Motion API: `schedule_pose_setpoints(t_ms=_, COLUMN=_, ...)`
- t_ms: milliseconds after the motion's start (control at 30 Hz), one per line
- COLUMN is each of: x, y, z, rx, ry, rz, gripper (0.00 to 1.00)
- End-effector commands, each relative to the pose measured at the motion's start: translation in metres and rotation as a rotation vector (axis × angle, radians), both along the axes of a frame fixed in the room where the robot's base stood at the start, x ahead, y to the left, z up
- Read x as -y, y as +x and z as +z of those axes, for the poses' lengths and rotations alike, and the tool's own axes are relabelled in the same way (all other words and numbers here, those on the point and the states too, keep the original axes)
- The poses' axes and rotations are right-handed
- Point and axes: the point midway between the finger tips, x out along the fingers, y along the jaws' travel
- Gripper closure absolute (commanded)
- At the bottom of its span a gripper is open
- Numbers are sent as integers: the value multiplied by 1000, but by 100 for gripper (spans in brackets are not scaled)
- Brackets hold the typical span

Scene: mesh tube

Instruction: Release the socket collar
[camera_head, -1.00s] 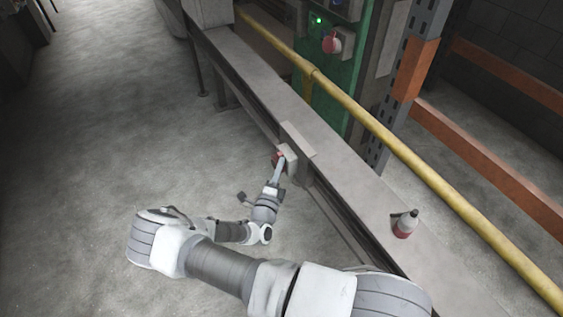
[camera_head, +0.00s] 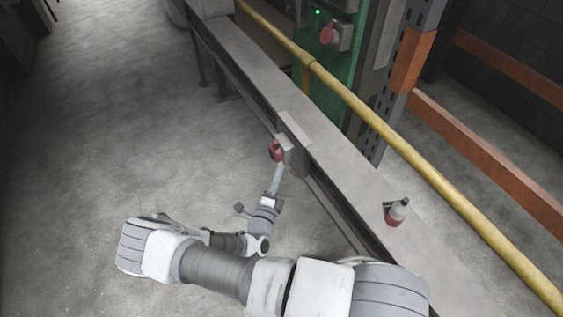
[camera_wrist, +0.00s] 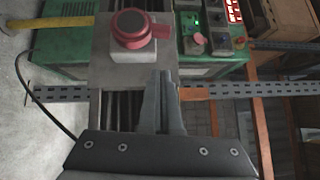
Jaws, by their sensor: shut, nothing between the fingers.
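The socket collar (camera_head: 277,151) is a red round part on a grey box fixed to the side of the long grey beam. In the wrist view the red collar (camera_wrist: 129,27) sits on a pale grey block, with a red tab sticking out to its right. My gripper (camera_head: 279,167) is just below the collar in the head view and looks apart from it. In the wrist view my gripper (camera_wrist: 163,74) has its two fingers together and empty, pointing at the area just below and right of the collar. No plug shows in the collar.
The grey beam (camera_head: 325,150) runs diagonally, with a red and grey bottle-like object (camera_head: 397,212) on top. A yellow pipe (camera_head: 385,130) runs behind it. A green cabinet (camera_head: 325,65) with a red knob stands beyond. The floor to the left is open.

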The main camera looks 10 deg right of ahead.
Motion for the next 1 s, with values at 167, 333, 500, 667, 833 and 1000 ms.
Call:
schedule_pose_setpoints(t_ms=167, x=-17, y=-32, z=-3, rx=-3, ry=-1, rz=1, gripper=100)
schedule_pose_setpoints(t_ms=333, x=-25, y=-47, z=-5, rx=0, ry=0, rz=0, gripper=100)
schedule_pose_setpoints(t_ms=500, x=-27, y=-51, z=-5, rx=1, ry=0, rz=-1, gripper=100)
schedule_pose_setpoints(t_ms=667, x=-26, y=-51, z=-5, rx=1, ry=0, rz=-1, gripper=100)
schedule_pose_setpoints(t_ms=833, x=-26, y=-51, z=-5, rx=1, ry=0, rz=-1, gripper=100)
schedule_pose_setpoints(t_ms=1000, x=-26, y=-51, z=-5, rx=1, ry=0, rz=-1, gripper=100)
